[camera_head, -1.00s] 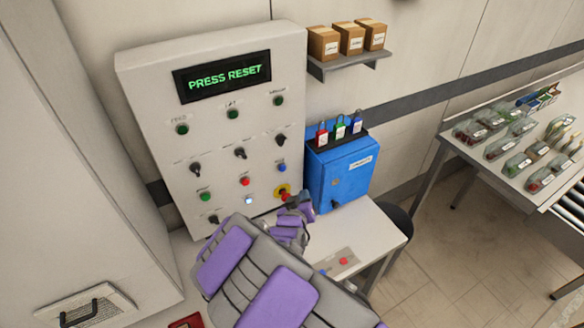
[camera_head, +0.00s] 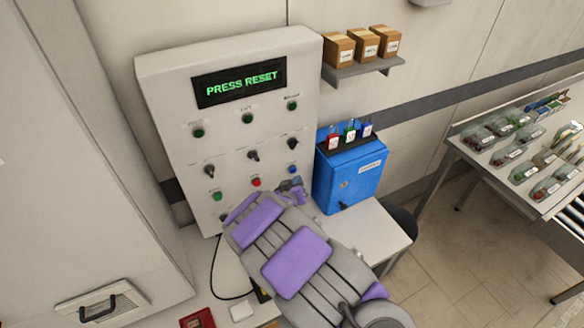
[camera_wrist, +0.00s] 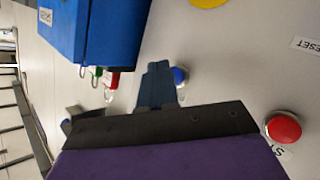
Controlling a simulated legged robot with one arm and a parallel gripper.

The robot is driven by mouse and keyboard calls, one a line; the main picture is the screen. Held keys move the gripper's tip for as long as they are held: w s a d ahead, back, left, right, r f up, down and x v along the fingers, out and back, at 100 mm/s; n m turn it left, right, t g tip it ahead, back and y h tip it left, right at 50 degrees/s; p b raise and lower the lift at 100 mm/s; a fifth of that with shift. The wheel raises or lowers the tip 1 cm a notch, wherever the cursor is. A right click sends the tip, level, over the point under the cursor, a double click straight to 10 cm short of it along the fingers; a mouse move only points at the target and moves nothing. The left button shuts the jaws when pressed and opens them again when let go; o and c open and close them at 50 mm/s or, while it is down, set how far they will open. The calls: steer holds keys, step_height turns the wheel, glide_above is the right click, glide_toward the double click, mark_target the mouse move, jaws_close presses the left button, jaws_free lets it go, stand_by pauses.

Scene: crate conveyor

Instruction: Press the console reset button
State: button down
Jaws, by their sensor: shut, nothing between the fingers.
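The grey console (camera_head: 225,135) stands upright with "PRESS RESET" in green on its display (camera_head: 240,82). My gripper (camera_head: 297,192) is shut and empty at the console's lower right, and its dark finger also shows in the wrist view (camera_wrist: 157,75). In that view a RESET label (camera_wrist: 306,45) is at the right edge; its button is not in view there. A blue button (camera_wrist: 180,76) is beside the finger and a red button (camera_wrist: 283,127) is at lower right. My arm hides the console's lower row, including the lit white button, in the head view.
A blue box (camera_head: 350,182) with red, green and blue padlocks is right of the console, close to my gripper. A yellow disc (camera_wrist: 207,3) is at the wrist view's top edge. The white table (camera_head: 385,235) lies below. A shelf (camera_head: 363,69) holds cartons.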

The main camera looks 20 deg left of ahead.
steer(key=shift+w+a, duration=0.2)
steer(key=shift+w, duration=0.1)
stand_by(0.6)
steer(key=shift+d+r, duration=0.1)
steer(key=shift+d, duration=0.2)
steer(key=shift+a, duration=0.2)
steer(key=shift+d, duration=0.1)
stand_by(0.6)
steer(key=shift+w+a+r+p, duration=0.1)
steer(key=shift+w+a+p, duration=0.15)
steer(key=shift+p, duration=0.5)
